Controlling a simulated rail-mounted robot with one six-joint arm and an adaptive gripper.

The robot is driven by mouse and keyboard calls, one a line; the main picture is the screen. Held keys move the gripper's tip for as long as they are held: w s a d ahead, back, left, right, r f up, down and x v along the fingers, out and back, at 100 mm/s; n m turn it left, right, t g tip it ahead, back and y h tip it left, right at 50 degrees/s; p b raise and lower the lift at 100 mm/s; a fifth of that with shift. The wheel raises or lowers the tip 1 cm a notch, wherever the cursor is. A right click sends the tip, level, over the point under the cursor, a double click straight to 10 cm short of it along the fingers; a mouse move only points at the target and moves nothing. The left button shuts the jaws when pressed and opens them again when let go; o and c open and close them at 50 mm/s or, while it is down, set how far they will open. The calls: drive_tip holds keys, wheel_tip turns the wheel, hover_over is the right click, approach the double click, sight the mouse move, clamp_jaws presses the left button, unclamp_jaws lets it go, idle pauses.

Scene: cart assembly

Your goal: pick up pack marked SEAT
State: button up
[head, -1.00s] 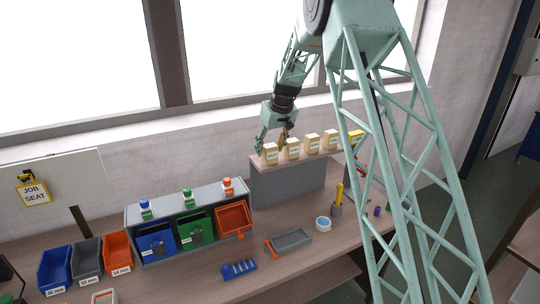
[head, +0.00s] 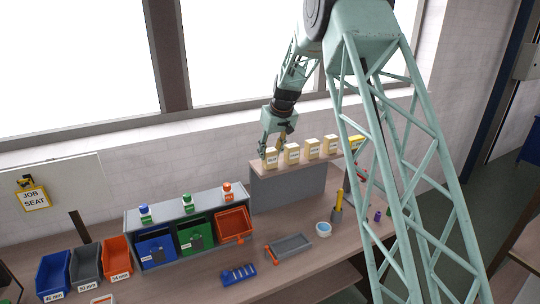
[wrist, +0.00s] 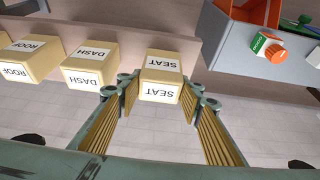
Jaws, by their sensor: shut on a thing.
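The pack marked SEAT (head: 271,160) is a small cream box with a white label, at the left end of a row on a grey raised shelf (head: 288,187). In the wrist view the SEAT pack (wrist: 161,77) reads SEAT on two faces. My gripper (head: 273,149) is above the shelf's left end with its fingers down around this pack. In the wrist view my gripper (wrist: 162,88) has one ribbed finger on each side of the pack and is shut on it. The pack appears still at shelf level, in line with the others.
The DASH pack (wrist: 89,65) stands close beside the SEAT pack, then the ROOF pack (wrist: 28,60) and more packs. A grey rack (head: 135,222) with blue, green and orange bins stands left of the shelf. The wall and window are close behind.

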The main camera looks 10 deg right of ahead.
drive_tip(key=shift+r+b, duration=0.35)
drive_tip(key=shift+r, duration=1.15)
drive_tip(key=shift+s+r, duration=0.1)
drive_tip(key=shift+s, duration=0.05)
drive_tip(key=s+a+b, duration=0.1)
drive_tip(key=s+a, duration=0.1)
drive_tip(key=s, duration=0.5)
drive_tip(key=s+a+r+b, duration=0.1)
drive_tip(key=s+a+b, duration=0.1)
drive_tip(key=s, duration=0.6)
drive_tip(key=shift+a+r, duration=0.25)
drive_tip(key=shift+a, duration=0.15)
